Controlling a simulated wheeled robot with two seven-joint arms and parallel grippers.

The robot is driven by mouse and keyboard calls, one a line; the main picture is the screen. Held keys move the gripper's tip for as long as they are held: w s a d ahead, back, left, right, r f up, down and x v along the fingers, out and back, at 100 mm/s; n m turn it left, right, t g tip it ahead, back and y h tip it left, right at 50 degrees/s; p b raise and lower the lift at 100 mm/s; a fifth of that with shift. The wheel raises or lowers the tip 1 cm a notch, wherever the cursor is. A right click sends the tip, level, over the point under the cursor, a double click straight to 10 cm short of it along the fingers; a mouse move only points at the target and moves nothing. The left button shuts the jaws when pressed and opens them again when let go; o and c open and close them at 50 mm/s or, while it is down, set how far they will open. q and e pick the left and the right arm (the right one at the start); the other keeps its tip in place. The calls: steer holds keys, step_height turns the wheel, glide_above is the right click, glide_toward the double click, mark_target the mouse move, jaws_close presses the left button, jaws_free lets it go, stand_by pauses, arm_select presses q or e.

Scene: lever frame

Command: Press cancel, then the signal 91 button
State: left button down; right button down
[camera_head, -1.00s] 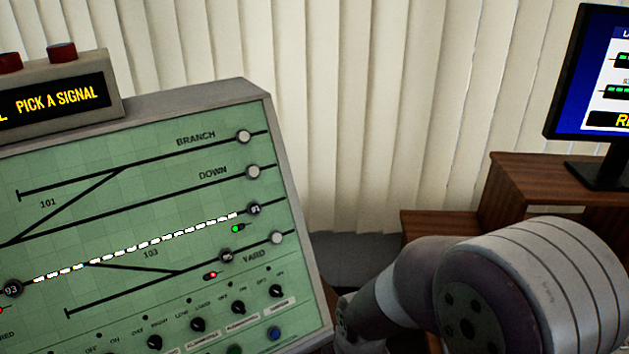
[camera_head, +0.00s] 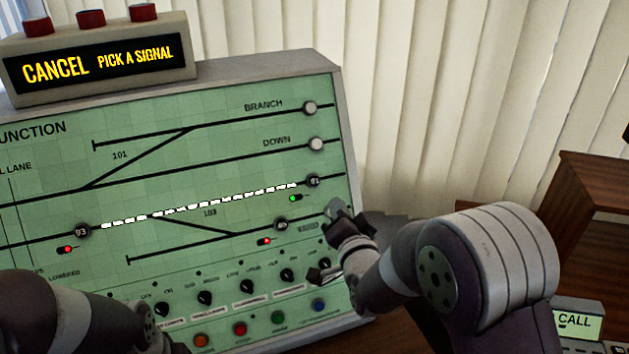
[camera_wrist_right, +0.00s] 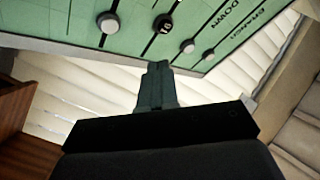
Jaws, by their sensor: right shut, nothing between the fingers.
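The green signal panel (camera_head: 230,230) carries a dark round button marked 91 (camera_head: 313,181) near its right edge, at the end of a lit white dashed track. It also shows as a dark button in the right wrist view (camera_wrist_right: 163,23). The display (camera_head: 98,63) reads "CANCEL PICK A SIGNAL". Coloured buttons line the panel's bottom, among them a red button (camera_head: 240,329); I cannot read which is cancel. My right gripper (camera_head: 336,211) is shut and empty, just below and right of button 91. In the wrist view its tip (camera_wrist_right: 157,68) appears apart from the buttons. My left gripper is out of view.
Grey buttons for DOWN (camera_head: 316,144) and BRANCH (camera_head: 310,108) sit above 91. A dark button 93 (camera_head: 83,231) is further left. Black knobs line the lower panel. My left arm covers the lower left. Blinds (camera_head: 450,100) stand behind, and wooden furniture (camera_head: 590,210) is at right.

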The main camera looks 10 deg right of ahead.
mark_target(314, 181)
steer(key=r+t, duration=0.1)
steer(key=r+m+t, duration=0.1)
steer(key=r, duration=0.1)
steer(key=r+m+t, duration=0.1)
steer(key=shift+s+a+r+t, duration=0.15)
steer(key=shift+a+r+t, duration=0.15)
steer(key=shift+t, duration=0.1)
steer(key=w+f+b, duration=0.1)
steer(key=w, duration=0.1)
steer(key=w+a+f+b, duration=0.1)
steer(key=w+f, duration=0.1)
steer(key=w, duration=0.1)
steer(key=w+f+b, duration=0.1)
steer(key=w+b, duration=0.1)
steer(key=shift+w+a+f, duration=0.15)
steer(key=shift+w+a, duration=0.15)
steer(key=shift+w, duration=0.05)
stand_by(1.6)
